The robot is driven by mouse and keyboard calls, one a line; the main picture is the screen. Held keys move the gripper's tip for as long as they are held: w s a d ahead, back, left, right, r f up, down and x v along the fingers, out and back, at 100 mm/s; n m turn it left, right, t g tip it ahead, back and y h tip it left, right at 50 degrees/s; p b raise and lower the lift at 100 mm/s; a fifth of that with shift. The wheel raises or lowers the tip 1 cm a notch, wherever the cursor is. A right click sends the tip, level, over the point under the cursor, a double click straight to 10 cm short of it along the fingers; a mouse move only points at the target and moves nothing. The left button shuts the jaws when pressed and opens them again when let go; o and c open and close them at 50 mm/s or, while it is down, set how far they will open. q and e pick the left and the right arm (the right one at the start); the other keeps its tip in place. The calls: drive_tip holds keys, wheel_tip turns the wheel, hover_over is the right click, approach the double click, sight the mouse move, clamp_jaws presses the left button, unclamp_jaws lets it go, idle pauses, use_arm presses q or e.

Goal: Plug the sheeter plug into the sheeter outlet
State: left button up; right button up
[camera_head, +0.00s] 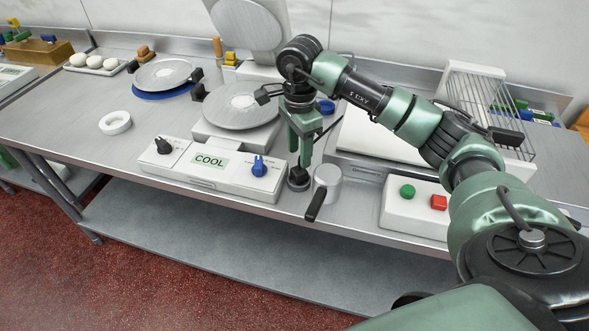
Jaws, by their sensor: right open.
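My right gripper (299,160) comes in from the right and points down over the front of the bench, just right of the white control box labelled COOL. Its jaws are open. A small dark round piece (298,182) shows at its fingertips; I cannot tell whether it is the plug or part of the gripper. I cannot make out a sheeter plug or a sheeter outlet for certain; the arm covers part of the bench. A white box with a green and a red button (411,216) stands on the bench at the right. My left gripper is out of view.
The COOL control box (225,172) has a black and a blue knob. A grey cylinder with a black handle (327,182) stands close right of the gripper. Round plates (240,107) and a wire rack (478,92) stand behind.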

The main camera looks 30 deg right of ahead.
sight(299, 170)
drive_tip(key=shift+s+f+p, duration=0.35)
drive_tip(key=shift+f+p, duration=0.05)
drive_tip(key=shift+f, duration=0.45)
wheel_tip(299, 170, down, 5)
drive_tip(key=shift+w+a+p, duration=0.15)
drive_tip(key=shift+p, duration=0.8)
clamp_jaws()
